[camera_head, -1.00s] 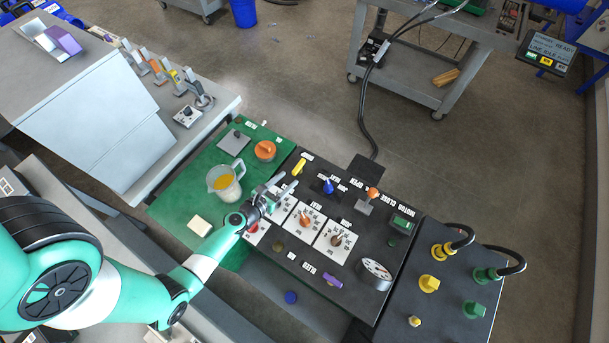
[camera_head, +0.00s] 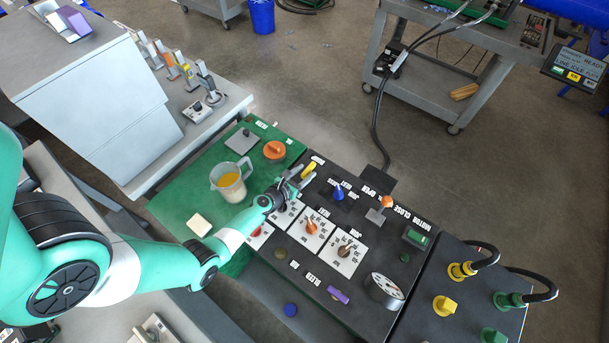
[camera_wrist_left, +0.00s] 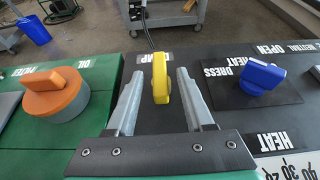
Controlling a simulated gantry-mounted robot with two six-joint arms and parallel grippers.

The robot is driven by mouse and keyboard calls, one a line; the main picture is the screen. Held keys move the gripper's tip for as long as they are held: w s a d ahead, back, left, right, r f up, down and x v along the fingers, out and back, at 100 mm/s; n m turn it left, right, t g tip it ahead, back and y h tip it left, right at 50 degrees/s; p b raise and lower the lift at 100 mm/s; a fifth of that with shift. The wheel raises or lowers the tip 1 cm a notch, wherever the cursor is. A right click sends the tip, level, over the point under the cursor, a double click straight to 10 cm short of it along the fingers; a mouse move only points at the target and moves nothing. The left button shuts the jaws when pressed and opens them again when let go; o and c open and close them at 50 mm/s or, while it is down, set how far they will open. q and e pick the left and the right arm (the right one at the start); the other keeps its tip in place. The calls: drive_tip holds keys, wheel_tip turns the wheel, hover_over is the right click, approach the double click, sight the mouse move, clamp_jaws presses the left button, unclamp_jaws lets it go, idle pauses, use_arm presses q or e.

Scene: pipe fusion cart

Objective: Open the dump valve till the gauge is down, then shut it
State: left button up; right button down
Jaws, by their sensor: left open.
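A yellow valve handle (camera_head: 308,171) stands at the far left corner of the black panel. It also shows in the left wrist view (camera_wrist_left: 160,80), pointing away from me, with a partly hidden label behind it. I cannot read enough of that label to be sure it is the dump valve. My left gripper (camera_head: 295,180) is open. In the wrist view its fingers (camera_wrist_left: 158,92) lie on either side of the yellow handle with gaps on both sides. The round gauge (camera_head: 386,290) is at the panel's near right; its needle is too small to read. My right gripper is not in view.
A blue knob (camera_wrist_left: 262,76) is right of the yellow handle and an orange cap (camera_wrist_left: 54,92) is left. A jug (camera_head: 229,181) stands on the green board. A purple lever (camera_head: 338,295) and orange knobs (camera_head: 312,227) are on the panel.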

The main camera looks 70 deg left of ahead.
use_arm(q)
clamp_jaws()
idle(0.3)
